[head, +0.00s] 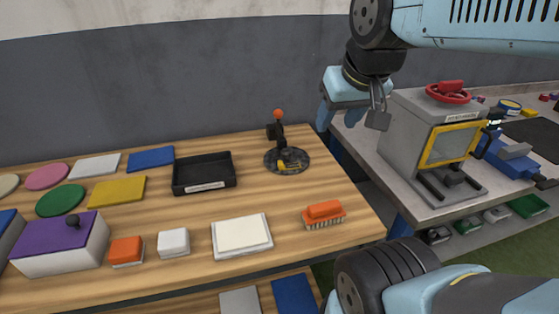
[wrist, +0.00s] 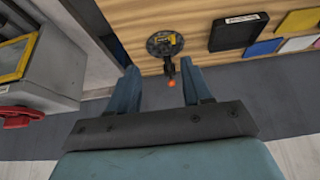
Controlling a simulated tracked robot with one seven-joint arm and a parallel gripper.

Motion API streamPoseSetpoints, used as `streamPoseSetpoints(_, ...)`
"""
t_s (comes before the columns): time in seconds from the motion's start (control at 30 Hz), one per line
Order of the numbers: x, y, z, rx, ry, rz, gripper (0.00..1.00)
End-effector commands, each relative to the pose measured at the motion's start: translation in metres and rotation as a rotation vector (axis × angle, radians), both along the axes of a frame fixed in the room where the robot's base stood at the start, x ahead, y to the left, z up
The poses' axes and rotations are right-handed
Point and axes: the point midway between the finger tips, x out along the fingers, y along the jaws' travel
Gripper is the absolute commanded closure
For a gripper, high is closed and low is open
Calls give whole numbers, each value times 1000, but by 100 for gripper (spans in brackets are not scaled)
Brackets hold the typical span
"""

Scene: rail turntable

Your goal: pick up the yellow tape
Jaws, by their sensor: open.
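A round yellow and blue thing (head: 510,105), which may be a roll of yellow tape, lies at the far right of the head view on the grey bench, small and hard to make out. A small yellow piece (head: 291,167) lies on the dark round disc of the wooden table; it also shows in the wrist view (wrist: 172,39), too small to identify. My gripper (head: 338,119) is open and empty, held high over the gap between the two tables. In the wrist view my fingers (wrist: 158,70) point towards the wooden table, with the disc beyond their tips.
A black lever with an orange knob (head: 278,115) stands on the disc (head: 305,158). A black tray (head: 204,187), an orange brush (head: 324,213) and several coloured plates lie on the wooden table. A grey machine with a red handwheel (head: 450,92) and a blue vise (head: 508,160) stand right.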

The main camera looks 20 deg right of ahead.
Motion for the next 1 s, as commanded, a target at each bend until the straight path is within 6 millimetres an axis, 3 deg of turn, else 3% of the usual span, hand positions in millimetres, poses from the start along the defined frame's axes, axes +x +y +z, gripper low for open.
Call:
streamPoseSetpoints(0.1,8,1,-5,33,46,-31,62)
streamPoseSetpoints(1.0,117,7,-85,524,598,-507,62)
